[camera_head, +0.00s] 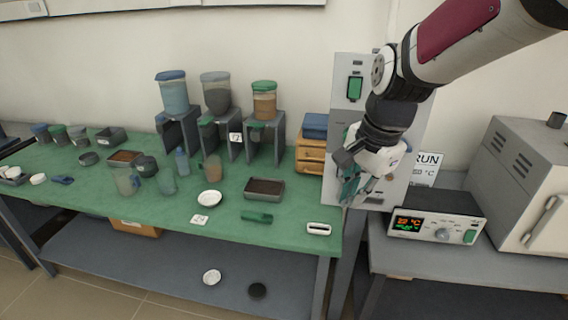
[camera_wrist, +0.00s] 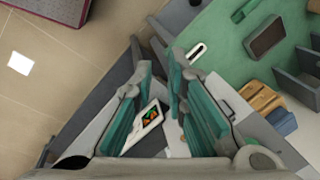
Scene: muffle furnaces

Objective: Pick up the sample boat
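A small white oblong boat (camera_head: 318,229), which looks like the sample boat, lies on the green table top (camera_head: 225,225) near its front right corner. In the wrist view the boat (camera_wrist: 197,51) shows above and right of the fingers. My gripper (camera_head: 358,187) hangs in the air up and to the right of the boat, in front of the grey panel. In the wrist view my gripper (camera_wrist: 157,75) has its two teal-padded fingers apart with nothing between them. The boat is apart from the fingers.
A controller box (camera_head: 437,227) with a lit display and a furnace (camera_head: 530,185) stand on the grey bench at the right. A dark tray (camera_head: 264,188), a white dish (camera_head: 210,199) and a green item (camera_head: 257,216) lie left of the boat. Wooden drawers (camera_head: 311,155) stand behind.

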